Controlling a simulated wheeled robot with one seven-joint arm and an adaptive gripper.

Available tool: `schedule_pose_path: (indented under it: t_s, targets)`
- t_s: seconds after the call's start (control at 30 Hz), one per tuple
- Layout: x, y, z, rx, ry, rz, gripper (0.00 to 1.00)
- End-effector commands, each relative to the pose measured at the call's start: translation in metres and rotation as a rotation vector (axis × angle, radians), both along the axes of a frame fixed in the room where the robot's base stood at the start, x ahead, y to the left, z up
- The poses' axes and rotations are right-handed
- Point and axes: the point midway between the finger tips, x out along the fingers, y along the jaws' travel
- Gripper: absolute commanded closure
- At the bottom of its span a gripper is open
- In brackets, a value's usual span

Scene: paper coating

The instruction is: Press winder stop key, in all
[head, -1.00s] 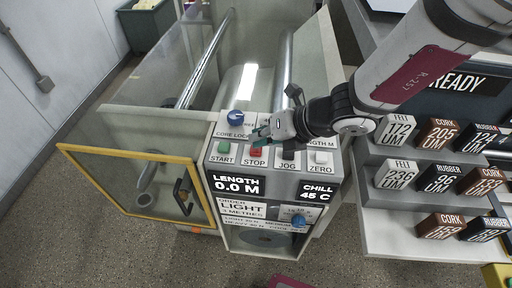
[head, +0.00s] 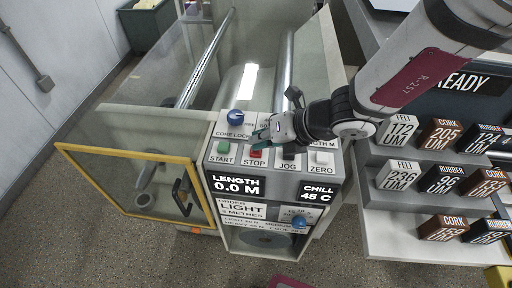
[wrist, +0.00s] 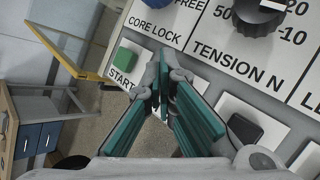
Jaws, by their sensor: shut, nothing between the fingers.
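The red stop key (head: 255,153) is on the sloped panel of the winder (head: 265,172), above its printed STOP label. It sits between the green start key (head: 224,147) and the black jog key (head: 288,154). My gripper (head: 262,136) is shut and empty, with its teal fingers just above and behind the stop key. I cannot tell whether they touch it. In the wrist view my gripper (wrist: 163,88) points at the panel between the start key (wrist: 127,55) and the black jog key (wrist: 244,128). The stop key is hidden there behind the fingers.
The zero key (head: 321,157) is right of the jog key. The blue core lock knob (head: 236,117) stands close left of my gripper. A yellow-framed door (head: 128,151) stands open at left. The display reads LENGTH 0.0 M. Shelves of labelled blocks (head: 400,174) are at right.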

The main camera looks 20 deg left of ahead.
Motion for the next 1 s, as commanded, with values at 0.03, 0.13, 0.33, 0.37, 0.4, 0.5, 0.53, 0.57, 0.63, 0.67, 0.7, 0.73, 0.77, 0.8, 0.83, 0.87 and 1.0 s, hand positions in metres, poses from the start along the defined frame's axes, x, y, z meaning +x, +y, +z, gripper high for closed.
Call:
schedule_pose_path:
  t_s: [0.03,0.13,0.33,0.37,0.4,0.5,0.53,0.57,0.63,0.67,0.7,0.73,0.77,0.8,0.83,0.87,1.0]
  targets:
    - [0.0,0.0,0.0,-0.001,0.001,0.001,1.0]
    - [0.0,0.0,0.001,0.0,0.001,0.0,1.0]
    - [-0.001,0.0,0.008,0.0,0.001,-0.001,1.0]
    - [-0.001,0.0,0.009,0.0,0.001,-0.001,1.0]
    - [-0.001,0.0,0.01,0.0,0.001,-0.001,1.0]
    - [-0.001,0.0,0.013,0.0,0.0,0.0,1.0]
    - [-0.001,0.0,0.014,0.0,0.0,0.0,1.0]
    - [-0.001,0.0,0.015,0.001,-0.001,-0.001,1.0]
    - [-0.001,0.0,0.017,0.0,0.0,-0.002,1.0]
    - [0.0,0.0,0.018,0.001,0.0,-0.001,1.0]
    - [0.0,0.0,0.018,0.001,0.0,-0.001,1.0]
    - [0.0,0.0,0.018,0.0,0.001,-0.001,1.0]
    - [0.0,0.0,0.017,0.0,0.001,-0.001,1.0]
    - [0.0,0.0,0.017,0.0,0.001,-0.001,1.0]
    - [0.0,0.0,0.017,0.0,0.001,-0.001,1.0]
    - [0.0,0.0,0.017,0.0,0.001,-0.001,1.0]
    - [0.0,0.0,0.017,0.0,0.001,-0.001,1.0]
